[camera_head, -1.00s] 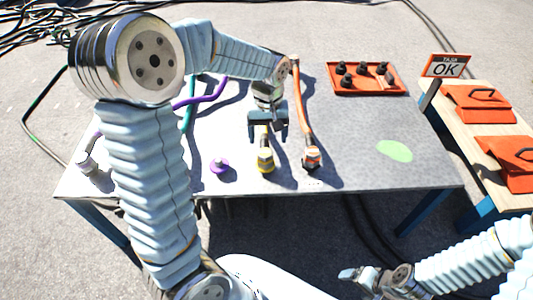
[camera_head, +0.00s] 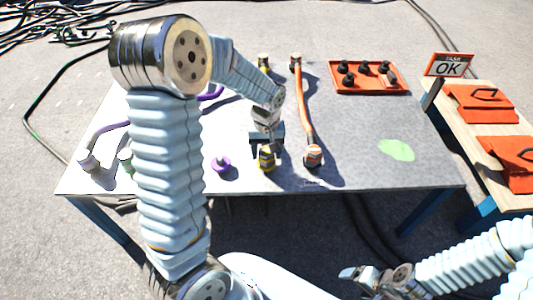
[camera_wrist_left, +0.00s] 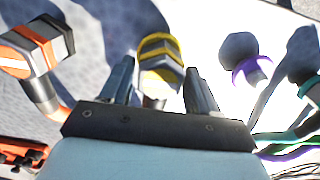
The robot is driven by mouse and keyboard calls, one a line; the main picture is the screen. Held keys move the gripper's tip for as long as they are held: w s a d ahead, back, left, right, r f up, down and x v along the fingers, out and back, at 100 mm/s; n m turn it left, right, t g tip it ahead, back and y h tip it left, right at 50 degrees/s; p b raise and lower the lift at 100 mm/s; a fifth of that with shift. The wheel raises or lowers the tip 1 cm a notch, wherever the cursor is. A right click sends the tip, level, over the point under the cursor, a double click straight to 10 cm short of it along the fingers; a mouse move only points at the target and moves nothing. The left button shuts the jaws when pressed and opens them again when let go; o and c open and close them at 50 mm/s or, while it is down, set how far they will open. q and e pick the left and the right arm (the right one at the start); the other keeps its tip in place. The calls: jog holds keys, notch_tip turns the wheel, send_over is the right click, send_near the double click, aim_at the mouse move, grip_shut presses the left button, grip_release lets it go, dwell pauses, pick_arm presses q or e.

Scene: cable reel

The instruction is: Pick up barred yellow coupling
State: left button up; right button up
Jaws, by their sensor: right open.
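The yellow coupling (camera_head: 267,160) with dark bars stands near the front edge of the table; it also shows in the left wrist view (camera_wrist_left: 160,58). My left gripper (camera_head: 267,143) is low, just behind and over it. In the left wrist view the gripper's two fingers (camera_wrist_left: 160,85) are apart, one on each side of the coupling, with gaps visible. The gripper covers the coupling's rear part and its cable. My right gripper (camera_head: 347,272) is open and empty, in front of the table, away from the couplings.
An orange-banded coupling (camera_head: 313,156) stands close on the right, a purple-ringed one (camera_head: 221,165) on the left. A red tray (camera_head: 369,91) with black parts is at the back right. A green patch (camera_head: 396,150) marks clear table at the right.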

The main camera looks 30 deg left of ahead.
pick_arm(q)
jog(key=c, duration=0.8)
jog(key=shift+o, duration=0.2)
